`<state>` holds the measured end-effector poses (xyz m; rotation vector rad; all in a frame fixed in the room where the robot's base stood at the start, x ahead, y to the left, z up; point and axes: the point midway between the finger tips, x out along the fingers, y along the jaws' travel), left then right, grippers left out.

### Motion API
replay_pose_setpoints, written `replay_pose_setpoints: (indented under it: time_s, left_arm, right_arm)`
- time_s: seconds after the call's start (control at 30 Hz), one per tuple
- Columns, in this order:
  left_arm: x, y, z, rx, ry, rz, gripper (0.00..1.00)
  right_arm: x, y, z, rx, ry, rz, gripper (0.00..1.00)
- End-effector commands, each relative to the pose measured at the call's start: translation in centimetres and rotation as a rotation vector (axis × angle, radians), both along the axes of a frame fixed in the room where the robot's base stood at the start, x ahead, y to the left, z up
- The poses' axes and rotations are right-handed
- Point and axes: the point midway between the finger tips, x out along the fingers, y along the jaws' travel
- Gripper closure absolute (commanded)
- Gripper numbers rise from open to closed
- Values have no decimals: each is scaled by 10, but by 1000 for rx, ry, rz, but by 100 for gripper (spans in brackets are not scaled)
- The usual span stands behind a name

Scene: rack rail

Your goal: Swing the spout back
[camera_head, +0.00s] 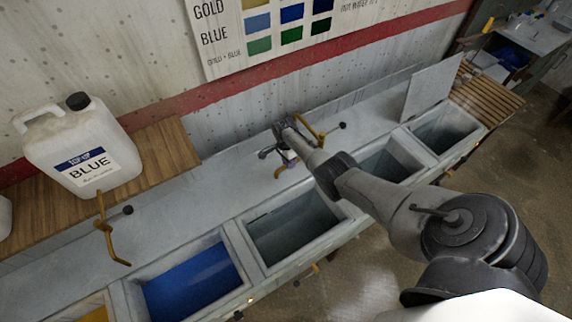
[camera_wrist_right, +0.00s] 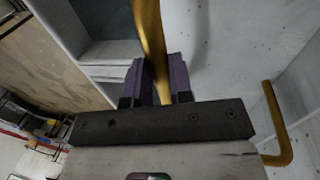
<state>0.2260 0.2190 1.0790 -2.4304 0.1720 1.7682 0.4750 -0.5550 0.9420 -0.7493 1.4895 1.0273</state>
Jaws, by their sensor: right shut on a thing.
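My right gripper (camera_head: 289,160) is over the back ledge of the sink row, its arm reaching in from the lower right. In the right wrist view its two purple fingers (camera_wrist_right: 157,82) are shut on a brass spout (camera_wrist_right: 151,35), which runs up between them. In the head view a brass part of this tap (camera_head: 312,130) shows behind the gripper, and my arm hides much of the rest. A second brass spout (camera_head: 106,238) with a dark knob stands at the left, behind the blue basin. My left gripper is not in view.
The row holds a basin of blue liquid (camera_head: 192,281), an empty-looking grey basin (camera_head: 293,232) and more basins to the right. A white jug labelled BLUE (camera_head: 80,145) stands on a wooden board (camera_head: 165,150). An upright grey panel (camera_head: 432,88) stands right of the tap.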

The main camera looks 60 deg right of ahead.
Motion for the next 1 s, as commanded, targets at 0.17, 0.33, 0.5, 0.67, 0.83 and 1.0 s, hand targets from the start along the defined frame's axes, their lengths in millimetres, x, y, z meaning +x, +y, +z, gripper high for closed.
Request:
replay_pose_setpoints:
  time_s: [0.17, 0.33, 0.5, 0.67, 0.83, 1.0]
  left_arm:
    - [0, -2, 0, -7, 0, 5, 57]
    - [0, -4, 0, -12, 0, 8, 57]
    - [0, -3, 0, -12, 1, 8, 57]
    - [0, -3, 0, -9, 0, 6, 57]
    - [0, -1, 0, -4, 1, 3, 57]
    - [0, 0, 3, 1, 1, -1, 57]
  right_arm:
    - [-1, -2, 0, -2, 1, -7, 100]
    - [-1, -2, -1, -2, 1, -6, 100]
    - [-1, -2, 0, -2, 1, -6, 69]
    - [-1, -2, 0, -2, 1, -6, 54]
    - [-1, -2, 0, -1, 1, -6, 54]
    - [1, -2, 7, -2, -2, -6, 54]
